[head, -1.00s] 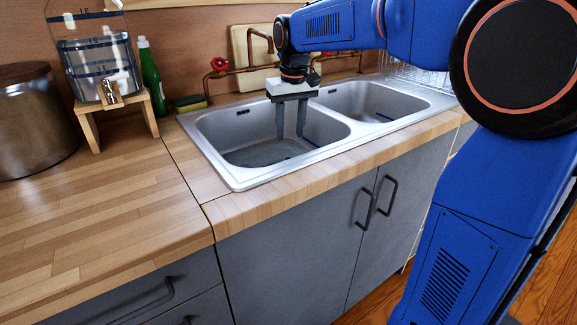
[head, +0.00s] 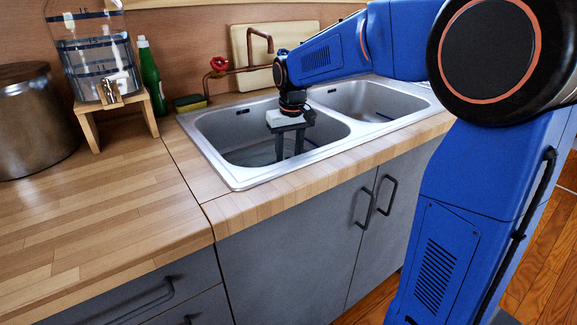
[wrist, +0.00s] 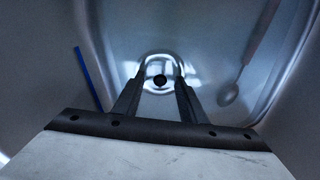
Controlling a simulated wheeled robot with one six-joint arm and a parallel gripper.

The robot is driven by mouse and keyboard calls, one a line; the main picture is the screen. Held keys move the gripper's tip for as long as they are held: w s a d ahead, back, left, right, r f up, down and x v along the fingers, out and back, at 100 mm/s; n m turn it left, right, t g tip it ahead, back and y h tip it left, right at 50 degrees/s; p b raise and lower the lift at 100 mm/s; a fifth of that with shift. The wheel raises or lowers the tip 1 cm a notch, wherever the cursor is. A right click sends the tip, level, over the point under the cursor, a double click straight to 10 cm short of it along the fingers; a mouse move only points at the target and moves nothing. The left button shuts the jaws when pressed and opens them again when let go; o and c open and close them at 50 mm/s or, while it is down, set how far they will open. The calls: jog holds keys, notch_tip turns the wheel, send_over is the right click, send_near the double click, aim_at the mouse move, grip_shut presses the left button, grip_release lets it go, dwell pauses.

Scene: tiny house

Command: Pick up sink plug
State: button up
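My gripper (head: 289,153) points down inside the left sink basin (head: 232,130). Its two fingers stand apart with nothing between them. In the wrist view, a shiny round metal piece with a black centre lies on the basin floor, and it looks like the sink plug (wrist: 160,80). It shows between and beyond the fingertips of my gripper (wrist: 161,84). I cannot tell how far the tips are above it. In the head view the near rim and my fingers leave the plug unseen.
A spoon (wrist: 231,96) lies right of the plug in the wrist view, and a thin blue object (wrist: 88,75) lies left. The basin walls are close around my gripper. A copper tap (head: 262,42) stands behind the sink. A green bottle (head: 149,75) stands at the left.

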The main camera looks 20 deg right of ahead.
grip_shut()
